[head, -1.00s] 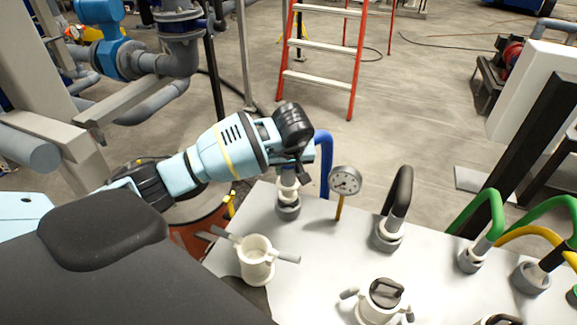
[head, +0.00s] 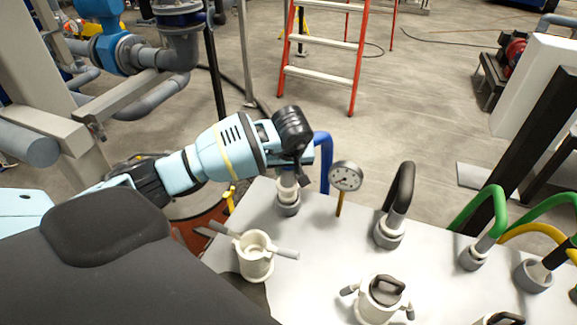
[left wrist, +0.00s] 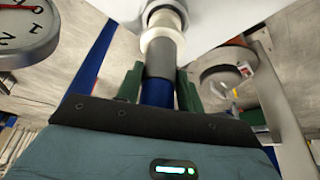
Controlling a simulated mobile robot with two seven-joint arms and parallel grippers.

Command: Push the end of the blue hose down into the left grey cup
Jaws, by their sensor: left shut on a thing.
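The blue hose (head: 323,160) arches down behind my left gripper (head: 291,172) at the left end of the light panel. The gripper is shut on the hose, just above its end. In the left wrist view, the green fingers of the left gripper (left wrist: 158,88) stand on both sides of the blue hose (left wrist: 157,94). A dark grey sleeve (left wrist: 162,58) on the hose end meets a white ring at the left grey cup (head: 288,209). The hose end is upright and in line with the cup; how deep it sits is hidden. My right gripper is out of view.
A pressure gauge (head: 345,177) on a yellow stem stands close right of the gripper. A white open pot (head: 256,258) with side handles is in front. A black hose (head: 402,190) and green hoses (head: 484,208) stand farther right.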

